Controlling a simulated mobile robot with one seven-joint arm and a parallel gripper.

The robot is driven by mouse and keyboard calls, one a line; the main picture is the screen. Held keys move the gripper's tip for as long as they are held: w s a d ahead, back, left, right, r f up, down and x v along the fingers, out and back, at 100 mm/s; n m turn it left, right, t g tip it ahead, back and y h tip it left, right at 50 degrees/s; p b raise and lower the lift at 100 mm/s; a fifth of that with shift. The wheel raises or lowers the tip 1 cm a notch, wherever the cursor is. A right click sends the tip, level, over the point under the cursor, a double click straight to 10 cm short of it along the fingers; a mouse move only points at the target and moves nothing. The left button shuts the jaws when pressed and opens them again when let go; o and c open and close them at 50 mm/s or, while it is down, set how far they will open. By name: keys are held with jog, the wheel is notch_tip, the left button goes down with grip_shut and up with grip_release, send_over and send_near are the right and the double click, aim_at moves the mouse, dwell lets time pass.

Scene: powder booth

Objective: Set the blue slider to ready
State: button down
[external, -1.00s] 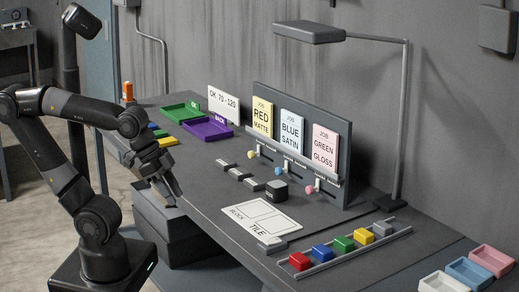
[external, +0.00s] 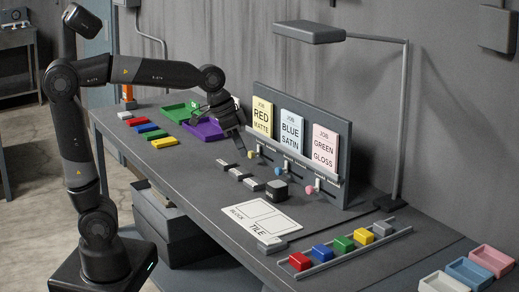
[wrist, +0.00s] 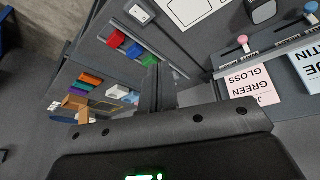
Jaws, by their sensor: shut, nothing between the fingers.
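The blue slider (external: 278,171) has a small round blue knob on the grey rail below the BLUE SATIN card (external: 291,132). In the wrist view its knob (wrist: 311,7) shows at the top right corner.
A yellow knob (external: 251,154) and a pink knob (external: 309,189) sit either side of the blue one. A lamp (external: 310,32) overhangs the board. A dark block (external: 276,191) and a white sheet (external: 261,219) lie in front. Coloured blocks stand in a rack (external: 350,246).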

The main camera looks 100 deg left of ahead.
jog(key=w+a+f+n, duration=0.1)
jog(key=w+a+n, duration=0.1)
jog(key=a, duration=1)
jog(key=w+a+f+n, duration=0.1)
jog(key=a, duration=1.1)
jog(key=s+a+f+n, duration=0.1)
jog(key=s+a+f, duration=0.2)
jog(key=a, duration=0.6)
jog(key=s+a+f+n, duration=0.1)
jog(key=s+a+f, duration=0.2)
jog(key=a, duration=0.7)
jog(key=shift+s+a+f, duration=0.25)
jog(key=shift+s, duration=0.25)
jog(key=shift+f, duration=0.1)
jog(key=x, duration=0.8)
jog(key=d+x, duration=0.1)
jog(key=x, duration=0.3)
jog(key=shift+f, duration=0.2)
jog(key=shift+w+d+f, duration=0.25)
jog(key=shift+d+f, duration=0.05)
jog(key=shift+f, duration=0.25)
